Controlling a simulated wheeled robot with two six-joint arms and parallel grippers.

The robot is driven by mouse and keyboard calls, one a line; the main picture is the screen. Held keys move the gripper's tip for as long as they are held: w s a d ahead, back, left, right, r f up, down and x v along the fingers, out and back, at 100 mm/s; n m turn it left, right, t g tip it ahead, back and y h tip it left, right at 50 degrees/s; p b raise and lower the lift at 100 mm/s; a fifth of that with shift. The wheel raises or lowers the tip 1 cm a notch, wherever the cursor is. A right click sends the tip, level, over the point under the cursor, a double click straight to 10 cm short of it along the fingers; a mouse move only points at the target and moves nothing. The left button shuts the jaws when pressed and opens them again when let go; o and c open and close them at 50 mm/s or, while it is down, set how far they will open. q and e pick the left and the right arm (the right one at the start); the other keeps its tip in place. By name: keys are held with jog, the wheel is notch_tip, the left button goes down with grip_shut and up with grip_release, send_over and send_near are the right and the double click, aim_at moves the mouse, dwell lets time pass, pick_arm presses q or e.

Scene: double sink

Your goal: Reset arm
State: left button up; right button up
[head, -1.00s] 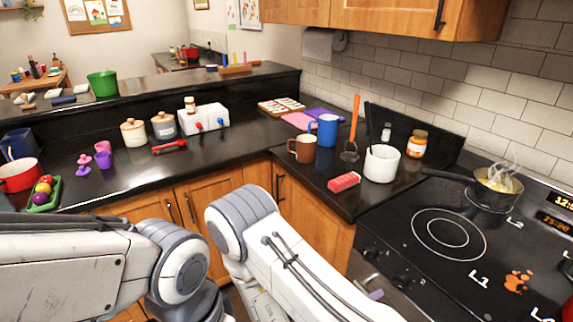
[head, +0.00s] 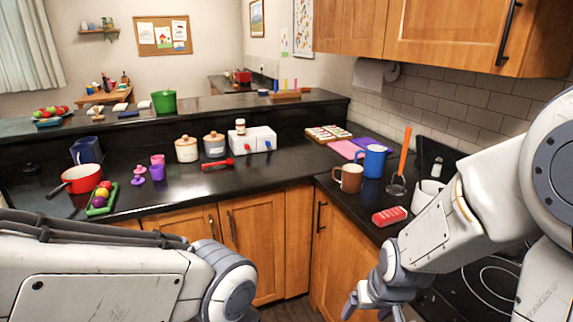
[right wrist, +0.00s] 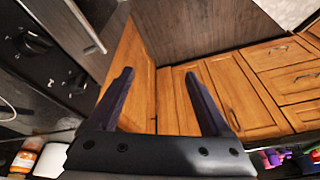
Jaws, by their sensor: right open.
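My right arm comes in from the right in the head view and bends down. Its gripper (head: 372,303) hangs in front of the counter's inner corner, low near the bottom edge and partly cut off. In the right wrist view my right gripper (right wrist: 160,78) has its two dark fingers apart, with nothing between them. Wooden cabinet doors (right wrist: 170,95) and the floor lie beyond the fingers. My left arm crosses the lower left of the head view; its gripper is out of the picture.
The black counter carries a red block (head: 389,216), brown mug (head: 348,178), blue mug (head: 374,161) and red pan (head: 80,178). My right arm partly hides a white crock (head: 427,193) and the stove (head: 490,285). Oven knobs (right wrist: 32,40) show left in the wrist view.

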jog(key=s+a+r+n+g, duration=0.1)
jog(key=s+a+r+n, duration=0.2)
jog(key=s+a, duration=0.2)
jog(key=s+a+r+n+g, duration=0.2)
jog(key=s+a+r+n, duration=0.2)
jog(key=s, duration=0.7)
jog(key=shift+s+a+r+n, duration=0.2)
jog(key=shift+a+r+n, duration=0.1)
jog(key=shift+a, duration=0.95)
